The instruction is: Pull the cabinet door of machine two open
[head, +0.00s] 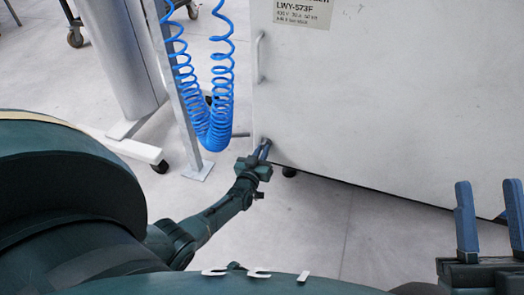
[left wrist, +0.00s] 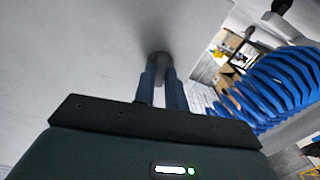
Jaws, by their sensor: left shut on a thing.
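The machine is a large pale cabinet (head: 390,100) with an LWY-573F label (head: 303,12), filling the right of the head view. A vertical bar handle (head: 259,57) sits near its left edge. My left gripper (head: 263,149) is at the lower left corner of the front panel, shut on a small dark knob. In the left wrist view the fingers (left wrist: 162,80) close around the grey knob (left wrist: 158,57), which stands out from the pale panel; the fingers partly hide it. My right gripper (head: 489,205) is open and empty at the lower right, apart from the panel.
Blue coiled hoses (head: 212,110) hang just left of the cabinet beside a grey post (head: 186,100) with a floor plate. A silver column (head: 122,55) on a castered base stands further left. The concrete floor (head: 310,225) in front of the cabinet is clear.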

